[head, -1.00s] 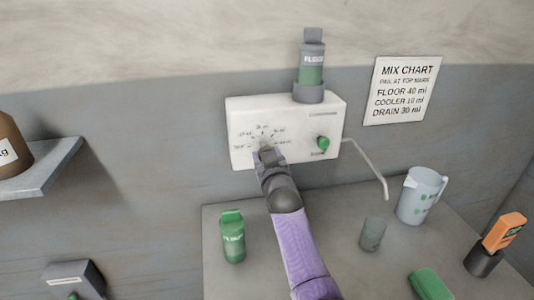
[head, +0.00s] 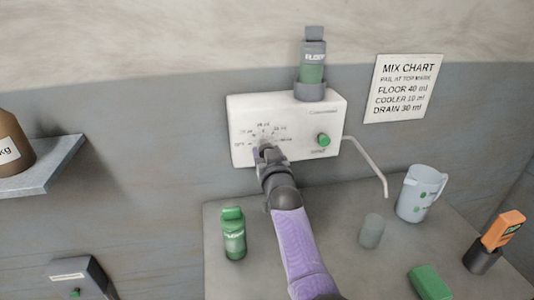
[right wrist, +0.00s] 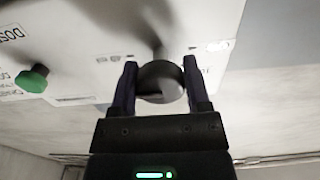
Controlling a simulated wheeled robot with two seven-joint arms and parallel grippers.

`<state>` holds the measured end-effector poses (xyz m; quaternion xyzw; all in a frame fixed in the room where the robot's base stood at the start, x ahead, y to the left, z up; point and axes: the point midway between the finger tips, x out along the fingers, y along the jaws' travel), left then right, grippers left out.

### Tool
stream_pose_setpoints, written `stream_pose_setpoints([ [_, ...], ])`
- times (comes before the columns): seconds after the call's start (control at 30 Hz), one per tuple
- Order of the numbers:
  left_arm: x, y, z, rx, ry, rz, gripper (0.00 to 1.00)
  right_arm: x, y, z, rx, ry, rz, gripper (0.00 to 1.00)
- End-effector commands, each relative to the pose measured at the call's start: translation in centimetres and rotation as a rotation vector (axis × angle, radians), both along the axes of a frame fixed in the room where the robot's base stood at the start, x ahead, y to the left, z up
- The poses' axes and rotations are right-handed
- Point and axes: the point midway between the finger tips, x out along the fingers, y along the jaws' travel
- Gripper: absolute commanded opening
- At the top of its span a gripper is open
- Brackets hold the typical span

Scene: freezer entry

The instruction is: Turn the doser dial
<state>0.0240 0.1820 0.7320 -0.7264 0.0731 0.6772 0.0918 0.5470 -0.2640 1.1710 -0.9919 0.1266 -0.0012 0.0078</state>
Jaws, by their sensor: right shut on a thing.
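The doser is a white box (head: 310,117) on the grey wall, with a printed scale around its dial at the left and a green button (head: 323,139) at the right. In the right wrist view the round dark dial (right wrist: 160,82) sits between the two fingers of my right gripper (right wrist: 160,85), which is shut on it. In the head view my right gripper (head: 266,152) covers most of the dial, so its pointer setting cannot be read. The green button also shows in the right wrist view (right wrist: 32,78). My left gripper is not in view.
A grey and green bottle (head: 312,65) stands in a holder on the doser. A bent spout (head: 370,165) reaches over the counter. On the counter are a green bottle (head: 233,235), a grey cup (head: 371,231), a measuring jug (head: 420,195) and a green block (head: 430,283). A mix chart (head: 402,88) hangs right.

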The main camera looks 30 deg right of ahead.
Motion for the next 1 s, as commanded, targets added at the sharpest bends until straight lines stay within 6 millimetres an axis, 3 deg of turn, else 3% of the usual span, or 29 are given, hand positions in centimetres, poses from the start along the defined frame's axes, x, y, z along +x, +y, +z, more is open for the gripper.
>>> stream_pose_setpoints([
  [0.03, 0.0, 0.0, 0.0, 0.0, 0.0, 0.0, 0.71, 0.0, 0.0, -0.2, 0.002, 0.006, 0.001, 0.68],
  [0.17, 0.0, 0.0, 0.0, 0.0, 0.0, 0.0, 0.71, 0.0, 0.0, -0.2, 0.001, 0.004, 0.001, 0.95],
  [0.53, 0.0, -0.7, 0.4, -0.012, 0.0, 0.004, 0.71, -0.8, 0.2, 0.0, 0.0, 0.002, 0.001, 0.95],
  [0.83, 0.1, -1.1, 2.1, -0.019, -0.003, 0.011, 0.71, -7.1, 1.9, 0.1, 0.001, 0.003, 0.001, 0.95],
  [1.0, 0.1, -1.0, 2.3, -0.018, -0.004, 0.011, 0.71, -9.3, 2.4, -0.1, 0.001, 0.003, 0.0, 0.95],
])
